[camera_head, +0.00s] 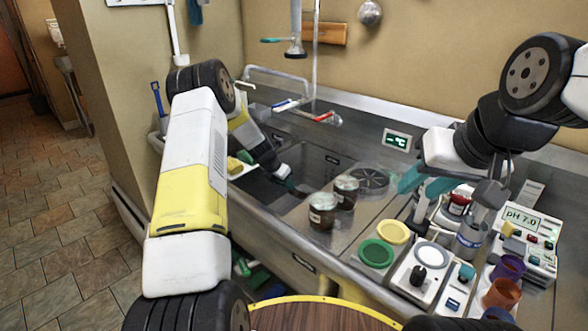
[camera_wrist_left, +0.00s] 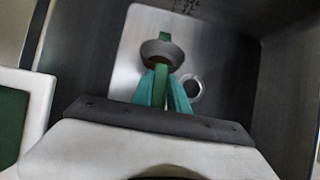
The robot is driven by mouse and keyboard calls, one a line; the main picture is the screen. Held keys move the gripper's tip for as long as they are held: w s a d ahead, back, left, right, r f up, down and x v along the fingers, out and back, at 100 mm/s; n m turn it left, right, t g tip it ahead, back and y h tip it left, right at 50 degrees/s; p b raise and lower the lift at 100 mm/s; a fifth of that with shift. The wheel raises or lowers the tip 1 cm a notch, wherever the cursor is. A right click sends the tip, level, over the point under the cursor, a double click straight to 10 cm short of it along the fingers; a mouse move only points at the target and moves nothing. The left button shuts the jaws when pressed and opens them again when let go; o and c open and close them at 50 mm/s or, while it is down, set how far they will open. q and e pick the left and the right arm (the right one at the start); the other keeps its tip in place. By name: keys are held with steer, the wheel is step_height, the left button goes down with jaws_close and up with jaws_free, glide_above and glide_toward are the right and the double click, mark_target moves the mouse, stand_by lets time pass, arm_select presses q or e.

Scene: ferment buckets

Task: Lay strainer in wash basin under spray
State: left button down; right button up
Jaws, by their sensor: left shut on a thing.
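My left gripper (camera_head: 290,184) reaches down into the steel wash basin (camera_head: 322,158). In the left wrist view its teal fingers (camera_wrist_left: 162,92) are shut on the green handle of a strainer (camera_wrist_left: 165,52) with a small grey bowl. The strainer is over the basin floor (camera_wrist_left: 128,62), beside the round drain (camera_wrist_left: 192,89); I cannot tell if it touches the floor. In the head view the strainer cannot be made out clearly. A spray head (camera_head: 296,48) hangs above the back of the basin. My right gripper (camera_head: 424,184) is open, its teal fingers apart, above the right counter.
Two dark jars (camera_head: 322,210) stand on the counter just right of the basin. Yellow and green lids (camera_head: 376,253), a white device (camera_head: 420,276), a bottle (camera_head: 470,238) and a pH meter (camera_head: 522,220) crowd the right. A faucet (camera_head: 322,117) stands at the basin's back edge.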

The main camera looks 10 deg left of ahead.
arm_select(q)
step_height(320, 180, down, 6)
steer(key=shift+f, duration=0.2)
steer(key=shift+f, duration=0.65)
stand_by(0.7)
steer(key=c, duration=1.2)
jaws_free()
steer(key=o, duration=1)
steer(key=shift+r, duration=0.1)
steer(key=shift+s+a+r, duration=0.25)
steer(key=shift+s+r, duration=0.1)
steer(key=shift+r, duration=1.2)
steer(key=shift+s+a+r, duration=0.2)
steer(key=shift+s+r, duration=0.2)
steer(key=shift+r, duration=1.1)
steer(key=shift+s+a+r, duration=0.25)
steer(key=shift+s+r, duration=0.1)
steer(key=shift+r, duration=1.2)
